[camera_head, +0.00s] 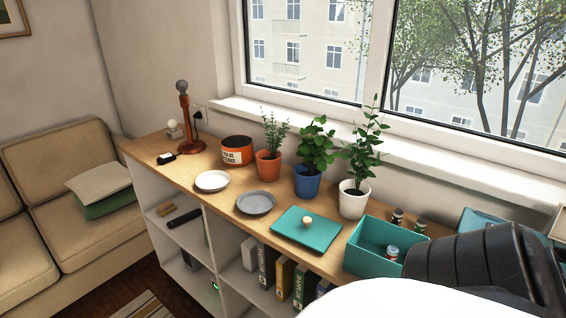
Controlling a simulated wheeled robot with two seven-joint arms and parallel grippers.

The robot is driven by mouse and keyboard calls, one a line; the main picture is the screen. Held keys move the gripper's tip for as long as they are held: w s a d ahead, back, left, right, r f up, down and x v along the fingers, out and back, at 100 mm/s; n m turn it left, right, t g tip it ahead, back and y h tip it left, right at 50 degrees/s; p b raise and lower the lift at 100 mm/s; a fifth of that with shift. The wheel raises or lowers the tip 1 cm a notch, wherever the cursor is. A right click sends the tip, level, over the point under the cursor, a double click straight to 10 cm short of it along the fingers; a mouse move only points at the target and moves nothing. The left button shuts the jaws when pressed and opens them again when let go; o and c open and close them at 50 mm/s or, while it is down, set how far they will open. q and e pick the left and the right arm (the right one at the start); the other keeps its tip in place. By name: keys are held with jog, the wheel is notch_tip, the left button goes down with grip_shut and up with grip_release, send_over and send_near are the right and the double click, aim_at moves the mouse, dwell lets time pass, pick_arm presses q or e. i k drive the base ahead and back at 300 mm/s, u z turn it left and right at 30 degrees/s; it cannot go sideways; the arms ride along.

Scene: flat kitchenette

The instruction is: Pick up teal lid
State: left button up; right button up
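The teal lid (291,232) is a flat rectangular piece with a small pale round knob (307,221). It lies on the wooden shelf top, beside the open teal box (361,262). The box holds a small can (391,253). A dark arm part of mine comes in at the lower right and covers the right end of the box. Neither gripper's fingers show in the head view.
A grey plate (256,203) and a white plate (212,181) lie left of the lid. Potted plants in white (352,204), blue (307,185) and orange (268,168) pots stand behind it. Small jars (397,216) stand behind the box.

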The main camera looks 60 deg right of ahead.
aim_at(316, 232)
jog(key=i, duration=2.55)
jog(key=z, duration=3.1)
